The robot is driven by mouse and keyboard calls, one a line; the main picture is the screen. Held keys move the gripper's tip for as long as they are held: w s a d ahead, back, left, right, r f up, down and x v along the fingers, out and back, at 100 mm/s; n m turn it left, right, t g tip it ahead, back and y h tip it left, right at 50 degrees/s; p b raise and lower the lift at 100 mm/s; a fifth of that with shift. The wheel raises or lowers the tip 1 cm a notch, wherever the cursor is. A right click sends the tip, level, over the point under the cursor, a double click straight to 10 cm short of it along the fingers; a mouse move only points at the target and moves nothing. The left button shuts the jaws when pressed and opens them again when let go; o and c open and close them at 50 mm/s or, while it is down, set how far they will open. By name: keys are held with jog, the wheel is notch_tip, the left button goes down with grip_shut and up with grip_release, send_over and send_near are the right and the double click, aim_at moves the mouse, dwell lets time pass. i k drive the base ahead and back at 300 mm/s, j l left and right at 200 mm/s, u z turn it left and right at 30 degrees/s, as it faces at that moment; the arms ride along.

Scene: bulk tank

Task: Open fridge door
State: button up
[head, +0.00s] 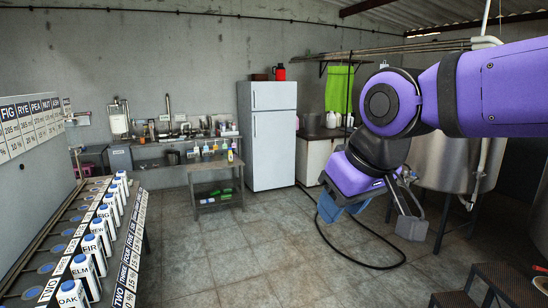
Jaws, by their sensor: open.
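The fridge (272,145) is white and stands upright against the back wall, left of my arm. It has a small upper door (273,96) and a tall lower door (275,150), and both look shut. Handles show only faintly near the left edge of the doors. My gripper (370,228) is at the end of the purple arm on the right side of the view, pointing down. Its jaws are apart with nothing between them. It is in the foreground, well short of the fridge and to its right.
A sloped rack (130,225) of labelled cartons fills the left. A small trolley (217,190) with bottles stands left of the fridge. A black hose (345,258) lies on the floor. A steel tank (450,165) stands right. Clear floor (235,255) lies before the fridge.

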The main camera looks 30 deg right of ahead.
aim_at(273, 132)
jog(key=i+l+z, duration=0.15)
jog(key=i, duration=0.15)
jog(key=i+l+z, duration=0.15)
jog(key=i, duration=0.15)
jog(key=i+z, duration=0.35)
jog(key=i, duration=5.15)
jog(key=i+u, duration=0.2)
jog(key=i, duration=0.2)
jog(key=i+l+u, duration=0.25)
jog(key=i, duration=0.2)
jog(key=i+u, duration=0.2)
jog(key=i, duration=0.2)
jog(key=i+l+u, duration=0.25)
jog(key=i+l, duration=0.05)
jog(key=i, duration=0.1)
